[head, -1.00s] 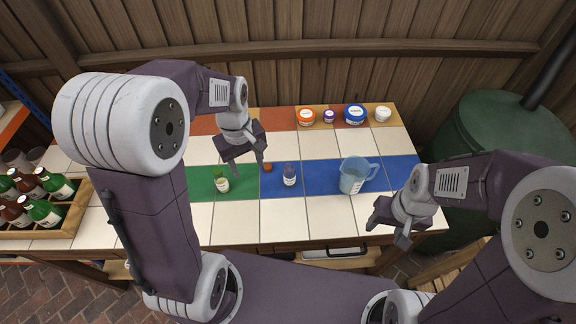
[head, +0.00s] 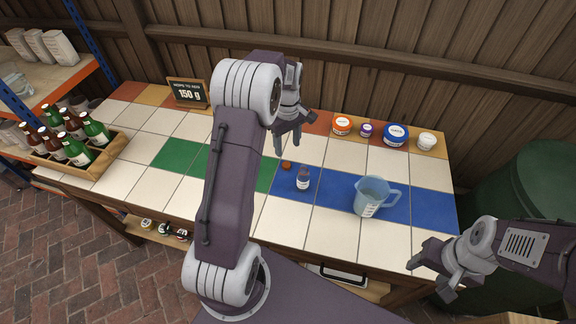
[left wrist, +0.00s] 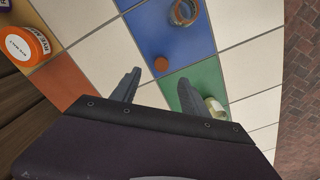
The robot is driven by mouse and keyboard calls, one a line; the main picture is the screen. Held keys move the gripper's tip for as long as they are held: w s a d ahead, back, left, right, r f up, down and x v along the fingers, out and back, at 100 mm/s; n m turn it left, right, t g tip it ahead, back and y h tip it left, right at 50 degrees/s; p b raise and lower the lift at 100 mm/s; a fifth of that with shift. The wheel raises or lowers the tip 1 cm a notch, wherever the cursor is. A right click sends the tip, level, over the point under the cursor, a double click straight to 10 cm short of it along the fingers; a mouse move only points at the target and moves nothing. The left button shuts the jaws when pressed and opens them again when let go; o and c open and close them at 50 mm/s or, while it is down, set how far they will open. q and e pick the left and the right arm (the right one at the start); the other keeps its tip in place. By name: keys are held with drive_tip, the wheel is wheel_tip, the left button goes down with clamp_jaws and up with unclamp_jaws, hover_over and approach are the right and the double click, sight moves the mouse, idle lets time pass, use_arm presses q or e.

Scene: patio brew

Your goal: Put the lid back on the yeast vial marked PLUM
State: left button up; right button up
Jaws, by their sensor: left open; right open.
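A small vial (head: 303,180) with a white label stands upright on the blue tiles; its label is too small to read. An orange-brown lid (head: 286,166) lies on the tiles just left of it. In the left wrist view the lid (left wrist: 161,63) lies beyond my open fingertips, with the vial (left wrist: 185,12) past it. My left gripper (head: 290,143) is open and empty, above and behind the lid. Another vial (left wrist: 215,108) stands on the green tile beside a left finger; my left arm hides it in the head view. My right gripper (head: 430,276) is open and empty off the table's front right.
A measuring jug (head: 368,198) stands right of the vial. Several tubs, including an orange-lidded one (head: 342,124) and a blue-lidded one (head: 395,134), line the back right. A bottle crate (head: 85,160) is at the left, and a 150 g sign (head: 188,92) at the back.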

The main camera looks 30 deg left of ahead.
sight(286, 165)
use_arm(q)
drive_tip(key=f, duration=0.3)
drive_tip(key=shift+s+a+f, duration=0.15)
drive_tip(key=shift+a+f, duration=0.05)
drive_tip(key=shift+f, duration=0.05)
drive_tip(key=shift+d, duration=0.1)
wheel_tip(286, 165, down, 5)
drive_tip(key=shift+f+b, duration=0.1)
drive_tip(key=shift+b, duration=0.4)
clamp_jaws()
